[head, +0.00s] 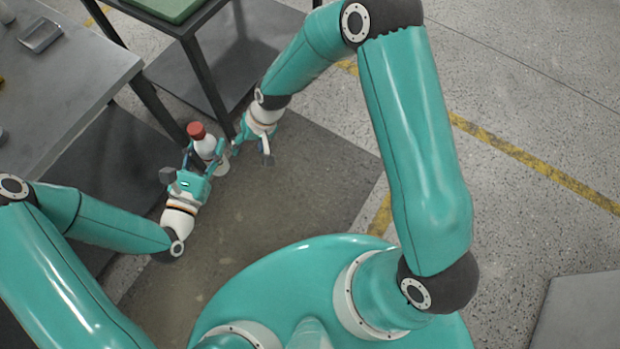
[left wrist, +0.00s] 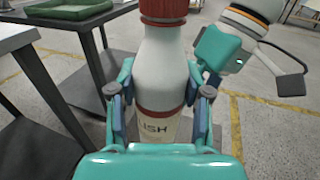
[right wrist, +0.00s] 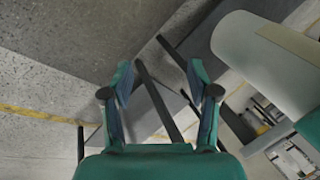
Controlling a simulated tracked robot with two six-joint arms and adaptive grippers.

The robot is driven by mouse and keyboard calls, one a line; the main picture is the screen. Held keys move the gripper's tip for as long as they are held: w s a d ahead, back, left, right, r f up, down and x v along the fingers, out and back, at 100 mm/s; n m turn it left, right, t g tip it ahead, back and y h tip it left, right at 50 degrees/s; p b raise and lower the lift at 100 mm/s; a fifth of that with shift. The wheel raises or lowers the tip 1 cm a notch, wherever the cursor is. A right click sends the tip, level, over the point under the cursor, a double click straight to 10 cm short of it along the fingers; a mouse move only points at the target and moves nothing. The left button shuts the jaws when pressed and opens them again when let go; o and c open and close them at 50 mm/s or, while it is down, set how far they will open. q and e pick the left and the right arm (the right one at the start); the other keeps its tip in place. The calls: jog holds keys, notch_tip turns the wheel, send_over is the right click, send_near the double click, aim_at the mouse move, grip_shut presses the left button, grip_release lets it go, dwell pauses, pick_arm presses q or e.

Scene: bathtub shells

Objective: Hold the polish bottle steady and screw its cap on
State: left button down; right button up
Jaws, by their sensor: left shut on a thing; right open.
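The polish bottle (head: 206,147) is white with a red band and a pale label, and stands nearly upright in the left wrist view (left wrist: 166,62). Its red cap (head: 196,130) is on top, cut by the upper edge of the left wrist view (left wrist: 163,8); I cannot tell how tightly it sits. My left gripper (head: 208,163) is shut on the bottle's body, a finger on each side (left wrist: 158,95). My right gripper (head: 252,148) is open, just right of the bottle, apart from the cap. In the right wrist view nothing is between its fingers (right wrist: 160,85).
A grey table (head: 75,65) stands at the left with a metal tray (head: 41,35) on it. A dark table with a green tray (head: 165,6) stands behind the bottle. A pale cylinder (right wrist: 262,62) is close at right in the right wrist view.

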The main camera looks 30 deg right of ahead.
jog(key=s+d+f, duration=0.3)
jog(key=s+f, duration=0.1)
jog(key=s, duration=0.5)
jog(key=s+d+f, duration=0.4)
jog(key=s, duration=0.6)
jog(key=shift+d+g, duration=0.3)
jog(key=shift+g, duration=0.1)
pick_arm(q)
jog(key=w+a+r+n+t+y, duration=0.1)
jog(key=w+a+n+t+y, duration=0.1)
jog(key=w+a+n+y, duration=0.2)
jog(key=w+a+n+t+y, duration=0.2)
jog(key=w+a+n+y, duration=0.2)
jog(key=a+y, duration=0.3)
jog(key=w+a, duration=0.1)
jog(key=a, duration=0.3)
jog(key=shift+a+r+y, duration=0.2)
jog(key=shift+r+y, duration=0.1)
jog(key=shift+r, duration=0.1)
